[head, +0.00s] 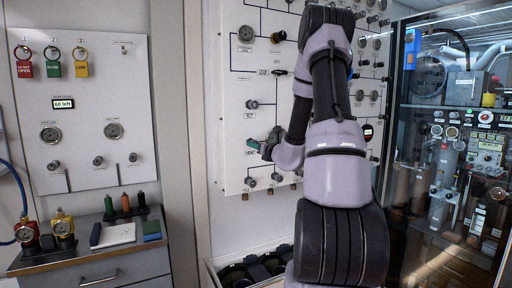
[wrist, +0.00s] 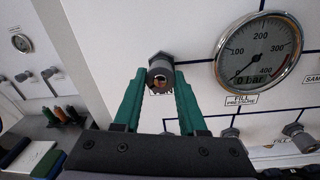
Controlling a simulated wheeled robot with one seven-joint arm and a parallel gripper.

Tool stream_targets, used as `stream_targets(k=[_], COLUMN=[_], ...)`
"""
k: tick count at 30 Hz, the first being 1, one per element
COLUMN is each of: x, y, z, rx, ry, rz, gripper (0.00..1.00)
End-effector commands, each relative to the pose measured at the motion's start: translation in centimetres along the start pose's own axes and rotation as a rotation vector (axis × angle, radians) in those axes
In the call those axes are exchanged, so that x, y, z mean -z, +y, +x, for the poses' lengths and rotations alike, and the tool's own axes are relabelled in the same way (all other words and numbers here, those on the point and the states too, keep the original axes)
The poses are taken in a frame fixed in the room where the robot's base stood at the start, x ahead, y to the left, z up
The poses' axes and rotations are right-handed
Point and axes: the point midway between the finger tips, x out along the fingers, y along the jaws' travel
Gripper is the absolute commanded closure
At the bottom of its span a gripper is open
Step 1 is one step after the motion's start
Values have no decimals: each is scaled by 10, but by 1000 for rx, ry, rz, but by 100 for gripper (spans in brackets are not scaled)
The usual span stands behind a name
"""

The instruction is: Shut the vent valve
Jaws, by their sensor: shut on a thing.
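The vent valve (wrist: 161,62) is a small grey metal fitting on the white panel, seen between my fingers in the wrist view. Its label behind the fingers is partly covered. My gripper (wrist: 160,78) has green fingers closed on the valve from both sides. In the head view my gripper (head: 253,143) is at the panel just above the VENT label (head: 251,154), and its fingers hide the valve there. The knob's turn position cannot be told.
A fill pressure gauge (wrist: 257,50) reading 0 bar sits right of the valve. Other knobs (head: 252,105) are close by on the panel. A tagged side panel (head: 84,120) and a drawer bench (head: 95,262) stand left. A glass-fronted cabinet (head: 455,150) stands right.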

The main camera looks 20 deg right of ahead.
Motion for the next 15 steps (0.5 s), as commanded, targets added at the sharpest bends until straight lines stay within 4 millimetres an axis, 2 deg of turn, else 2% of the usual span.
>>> stream_targets(k=[8,15], x=[0,0], y=[-1,0], z=[0,0], rx=[1,-1], ry=[-3,-11], rz=[58,215], gripper=[100,100])
